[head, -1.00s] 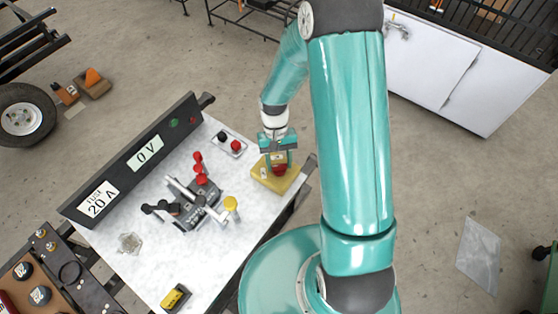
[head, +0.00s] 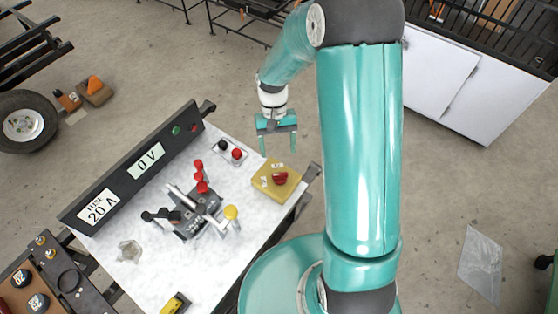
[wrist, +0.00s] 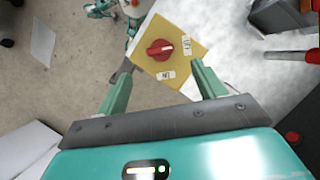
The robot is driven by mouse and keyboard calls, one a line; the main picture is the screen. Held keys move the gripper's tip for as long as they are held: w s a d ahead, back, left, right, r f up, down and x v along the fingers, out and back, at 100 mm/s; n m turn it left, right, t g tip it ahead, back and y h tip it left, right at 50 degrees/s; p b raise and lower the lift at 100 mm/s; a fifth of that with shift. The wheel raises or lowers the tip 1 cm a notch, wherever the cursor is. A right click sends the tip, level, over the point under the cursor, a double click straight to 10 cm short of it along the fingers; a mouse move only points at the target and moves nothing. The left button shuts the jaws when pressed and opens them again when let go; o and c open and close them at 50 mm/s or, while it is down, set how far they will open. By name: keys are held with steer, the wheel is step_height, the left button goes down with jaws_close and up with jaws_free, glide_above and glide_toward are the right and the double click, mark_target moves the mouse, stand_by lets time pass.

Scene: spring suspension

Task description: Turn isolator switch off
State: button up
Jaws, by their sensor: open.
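The isolator switch is a red rotary knob (head: 280,178) on a yellow plate (head: 264,183) at the right end of the white worktable. In the wrist view, the red knob (wrist: 158,52) has a pale pointer mark aimed right, towards one of two small white labels (wrist: 187,46). The other label (wrist: 166,76) lies below the knob; I cannot read either surely. My gripper (head: 278,148) is open and empty, clear of the knob. In the wrist view its fingers (wrist: 163,66) are spread on either side below the switch.
A board (head: 130,165) showing 0 V and FUSE 20 A stands along the table's far left edge. A lever assembly (head: 195,212) with red, black and yellow parts sits left of the switch. A terminal block (head: 229,152) with black and red knobs lies nearby. Space above the switch is clear.

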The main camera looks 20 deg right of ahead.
steer(key=v, duration=0.5)
stand_by(0.4)
steer(key=s+r+t, duration=0.2)
steer(key=s+r, duration=0.1)
steer(key=r, duration=0.4)
steer(key=s+r+t, duration=0.2)
steer(key=s+r, duration=0.1)
steer(key=r, duration=0.4)
steer(key=s+r+n+t, duration=0.1)
steer(key=s+r+t, duration=0.5)
steer(key=s, duration=0.5)
step_height(320, 180, up, 3)
steer(key=shift+s+a+f+n+h, duration=0.1)
steer(key=shift+s+a+n+h, duration=0.15)
steer(key=shift+a+n+h, duration=0.1)
